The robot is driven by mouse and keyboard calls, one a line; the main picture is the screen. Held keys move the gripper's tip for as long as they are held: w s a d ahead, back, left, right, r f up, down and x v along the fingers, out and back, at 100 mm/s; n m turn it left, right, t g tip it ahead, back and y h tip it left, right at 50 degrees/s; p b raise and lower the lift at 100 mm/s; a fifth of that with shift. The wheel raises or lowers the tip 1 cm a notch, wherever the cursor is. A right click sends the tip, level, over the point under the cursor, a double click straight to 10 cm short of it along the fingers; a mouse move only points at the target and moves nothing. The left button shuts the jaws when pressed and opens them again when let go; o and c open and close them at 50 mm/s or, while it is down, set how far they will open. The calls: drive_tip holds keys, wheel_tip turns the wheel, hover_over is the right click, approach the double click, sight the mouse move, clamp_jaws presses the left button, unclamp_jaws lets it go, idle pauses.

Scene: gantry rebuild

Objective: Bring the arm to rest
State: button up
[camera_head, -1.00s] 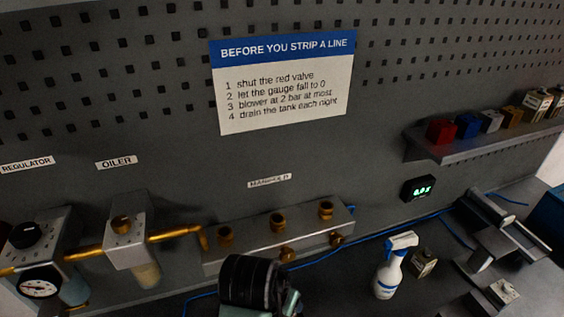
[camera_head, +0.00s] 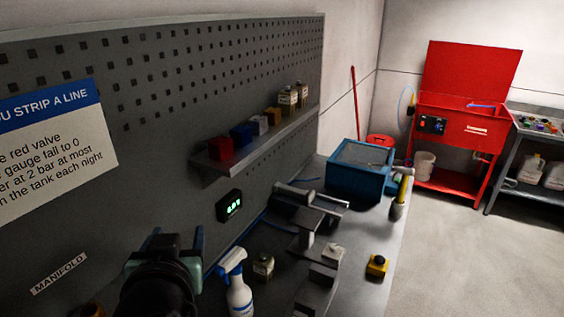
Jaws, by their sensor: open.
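My gripper (camera_head: 178,236) shows at the lower left in the head view, at the end of my dark arm with teal sides. Its two dark fingers point up and away from me, apart, with nothing visible between them. Most of my arm is out of the picture.
A shelf (camera_head: 262,145) of coloured blocks juts from the board above a small green-lit display (camera_head: 229,206). A grey vise-like fixture (camera_head: 310,222), a blue bin (camera_head: 358,172) and a yellow button box (camera_head: 377,266) stand on the bench. Open floor (camera_head: 465,255) lies at right, before a red cabinet (camera_head: 465,115).

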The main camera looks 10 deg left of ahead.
drive_tip(key=w+d+r+m+t+b, duration=0.1)
drive_tip(key=d+r+t, duration=0.5)
drive_tip(key=r, duration=0.6)
drive_tip(key=s+d+r+t+h+b, duration=0.1)
drive_tip(key=s+d+r+t, duration=0.3)
drive_tip(key=r, duration=0.5)
drive_tip(key=s+d+r+m+t+h+b, duration=0.1)
drive_tip(key=s+d+r+t+h, duration=0.2)
drive_tip(key=s+d+r, duration=0.4)
wheel_tip(320, 180, up, 2)
drive_tip(key=shift+d+r+m+t+h, duration=0.1)
drive_tip(key=shift+d+m+t+h, duration=0.2)
drive_tip(key=shift+d+t, duration=0.6)
drive_tip(key=shift+d+g, duration=0.25)
drive_tip(key=shift+g, duration=0.05)
